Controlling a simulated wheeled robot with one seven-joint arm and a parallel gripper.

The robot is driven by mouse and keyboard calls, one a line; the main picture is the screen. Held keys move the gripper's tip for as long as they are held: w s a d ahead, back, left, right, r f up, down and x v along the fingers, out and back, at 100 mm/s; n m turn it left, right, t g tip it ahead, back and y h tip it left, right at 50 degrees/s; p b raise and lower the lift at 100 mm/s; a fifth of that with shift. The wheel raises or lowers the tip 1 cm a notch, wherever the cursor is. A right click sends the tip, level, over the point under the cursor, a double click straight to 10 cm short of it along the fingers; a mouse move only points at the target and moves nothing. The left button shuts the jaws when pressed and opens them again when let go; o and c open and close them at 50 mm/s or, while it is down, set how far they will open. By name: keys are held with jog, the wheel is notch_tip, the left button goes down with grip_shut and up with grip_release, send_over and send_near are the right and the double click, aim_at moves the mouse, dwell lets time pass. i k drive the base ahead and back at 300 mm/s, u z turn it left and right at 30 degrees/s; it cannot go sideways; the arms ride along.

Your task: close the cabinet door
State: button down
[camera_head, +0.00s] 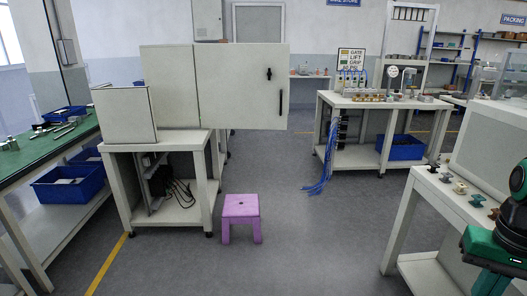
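The cabinet (170,88) is a pale, off-white metal box on a white bench at the left. Its door (235,88) is a flat pale panel that reaches out to the right, past the bench's right edge, so it looks swung open. A dark vertical handle (281,101) and a small black latch (268,74) sit near the door's right edge. The cabinet's inside is not visible. No gripper fingers show in the head view. Nothing is seen touching the door.
A purple stool (241,217) stands on the floor below the door. A lower pale box (125,115) stands at the bench's front left. A workbench with blue cables (328,160) is at centre right. A white table (450,190) is at right.

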aim_at(236, 91)
jog(key=i, duration=2.95)
